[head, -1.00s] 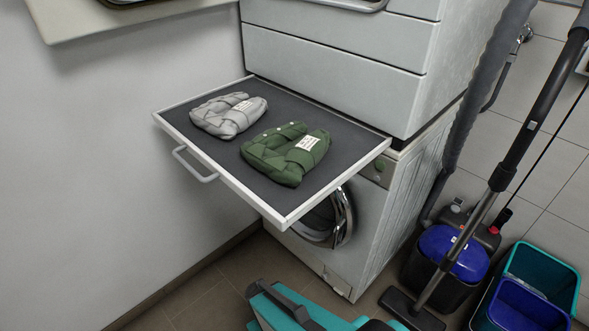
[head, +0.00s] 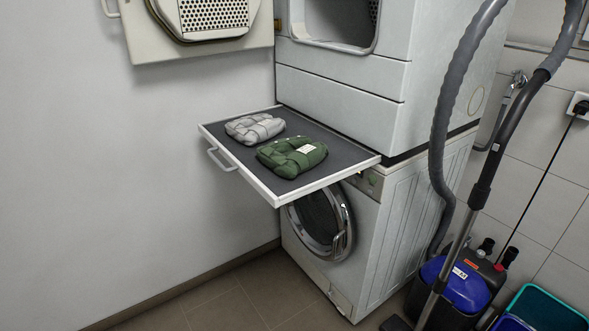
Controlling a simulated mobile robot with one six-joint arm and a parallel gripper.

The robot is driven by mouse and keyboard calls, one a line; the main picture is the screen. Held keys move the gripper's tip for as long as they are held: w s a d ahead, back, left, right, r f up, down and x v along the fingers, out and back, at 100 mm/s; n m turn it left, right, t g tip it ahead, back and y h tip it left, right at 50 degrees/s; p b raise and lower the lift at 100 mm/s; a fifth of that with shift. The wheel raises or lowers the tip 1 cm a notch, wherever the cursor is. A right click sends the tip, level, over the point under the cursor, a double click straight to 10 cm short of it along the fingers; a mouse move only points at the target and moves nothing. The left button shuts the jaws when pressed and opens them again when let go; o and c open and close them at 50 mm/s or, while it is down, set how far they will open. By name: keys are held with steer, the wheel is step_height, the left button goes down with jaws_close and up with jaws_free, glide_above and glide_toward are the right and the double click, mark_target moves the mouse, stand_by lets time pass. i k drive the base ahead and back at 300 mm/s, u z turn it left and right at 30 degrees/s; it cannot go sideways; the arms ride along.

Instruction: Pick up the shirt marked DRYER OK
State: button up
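Two folded shirts lie side by side on a pull-out shelf (head: 222,130) with a dark mat and a white rim. The grey shirt (head: 250,127) is on the left, toward the back. The green shirt (head: 280,158) is to its right and nearer the front. Each carries a small white label with writing too small to read, so I cannot tell which is marked DRYER OK. My gripper is not in view.
The shelf juts out between the dryer (head: 345,85) above and the washing machine (head: 375,240) below. The open dryer door (head: 150,50) hangs at upper left. A vacuum cleaner (head: 460,285) with its hose and a teal bucket (head: 545,315) stand at right. The floor at lower left is clear.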

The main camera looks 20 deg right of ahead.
mark_target(288, 157)
steer(key=z, duration=0.15)
steer(key=k, duration=1.15)
steer(key=u, duration=1.6)
steer(key=i, duration=1)
steer(key=u, duration=0.05)
